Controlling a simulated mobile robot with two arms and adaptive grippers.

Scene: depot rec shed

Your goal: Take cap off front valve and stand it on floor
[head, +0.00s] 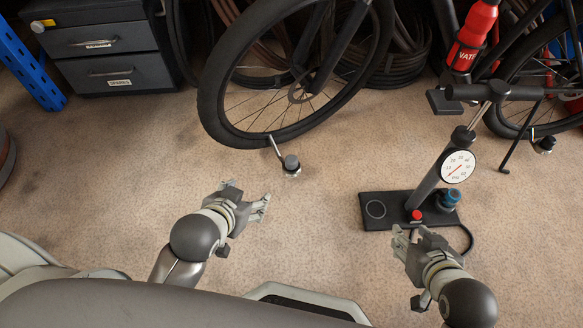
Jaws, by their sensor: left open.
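The front valve (276,148) is a thin metal stem at the bottom of the near bicycle's front wheel (213,104). A dark grey cap (291,161) with a paler edge sits at the stem's outer end, low over the floor. My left gripper (247,194) is open and empty, below and to the left of the cap and apart from it. My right gripper (411,236) is in front of the pump base, well to the right of the cap. Its fingers are partly turned away, so its opening is unclear.
A floor pump (427,186) with a round gauge (458,167) stands on a black base (376,224) at right. A blue knobbed part (448,198) is on the base. A second bicycle wheel (497,120) is at far right, a drawer cabinet (105,45) at back left. Carpet between is clear.

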